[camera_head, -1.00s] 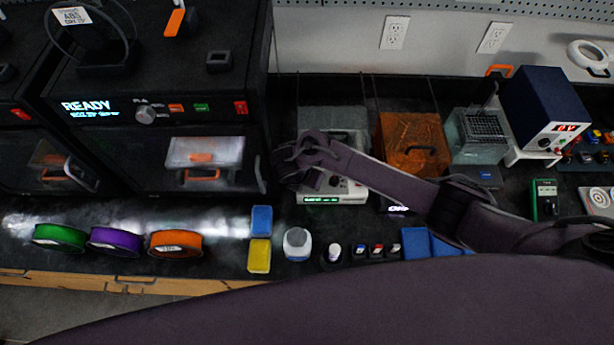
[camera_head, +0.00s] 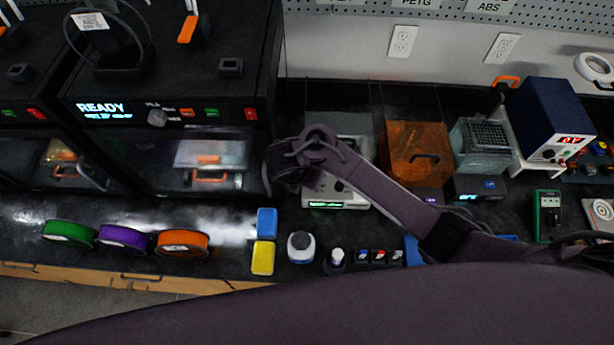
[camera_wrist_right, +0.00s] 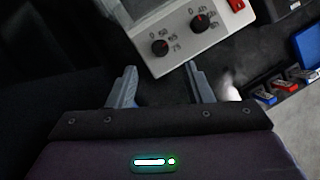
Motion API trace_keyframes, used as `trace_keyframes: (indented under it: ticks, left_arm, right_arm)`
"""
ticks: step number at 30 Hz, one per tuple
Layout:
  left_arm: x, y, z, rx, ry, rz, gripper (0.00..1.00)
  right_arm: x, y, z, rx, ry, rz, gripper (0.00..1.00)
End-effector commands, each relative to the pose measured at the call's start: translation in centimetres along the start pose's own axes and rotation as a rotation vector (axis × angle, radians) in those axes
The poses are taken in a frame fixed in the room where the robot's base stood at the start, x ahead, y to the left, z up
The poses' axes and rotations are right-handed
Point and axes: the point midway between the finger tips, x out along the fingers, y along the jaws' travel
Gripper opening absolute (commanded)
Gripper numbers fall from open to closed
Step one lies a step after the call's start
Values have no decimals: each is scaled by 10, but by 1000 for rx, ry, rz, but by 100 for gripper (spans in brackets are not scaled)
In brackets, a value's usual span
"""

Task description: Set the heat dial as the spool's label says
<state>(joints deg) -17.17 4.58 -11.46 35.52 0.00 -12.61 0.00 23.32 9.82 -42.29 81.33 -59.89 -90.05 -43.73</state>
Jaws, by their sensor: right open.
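A spool (camera_head: 108,45) stands on top of the printer with the lit READY display (camera_head: 103,109). Its white label (camera_head: 90,21) seems to read ABS, with a smaller line I cannot read. A round grey dial (camera_head: 157,117) sits right of the display, with PLA and other small marks around it. Its exact setting is too small to read. My right gripper (camera_wrist_right: 161,88) is open and empty in the wrist view. In the head view my right gripper's end (camera_head: 284,170) is right of the printer, apart from the dial. My left gripper is not in view.
A pale instrument (camera_head: 337,201) with two black knobs (camera_wrist_right: 160,47) lies just beyond my right fingers. Green (camera_head: 68,231), purple (camera_head: 122,237) and orange (camera_head: 182,243) spools line the bench front. An orange box (camera_head: 416,150) and a blue power supply (camera_head: 550,110) stand to the right.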

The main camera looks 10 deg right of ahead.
Motion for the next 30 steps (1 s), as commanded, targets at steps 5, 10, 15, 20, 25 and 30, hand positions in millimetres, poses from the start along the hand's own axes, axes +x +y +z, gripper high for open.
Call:
trace_keyframes:
  ticks: [5, 10, 15, 20, 25, 30]
  left_arm:
    - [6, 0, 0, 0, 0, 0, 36]
    - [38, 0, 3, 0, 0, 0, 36]
    - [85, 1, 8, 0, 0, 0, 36]
    - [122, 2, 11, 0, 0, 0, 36]
    - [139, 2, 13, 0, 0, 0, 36]
    - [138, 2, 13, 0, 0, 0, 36]
  right_arm:
    - [3, 2, 3, -18, -6, 19, 46]
    - [13, 13, 23, -186, -39, 155, 46]
    - [16, 14, 36, -538, -82, 335, 46]
    - [16, -9, 30, -888, -88, 432, 46]
    - [14, -34, 20, -1102, -64, 465, 46]
    - [20, -36, 15, -1145, -48, 472, 46]
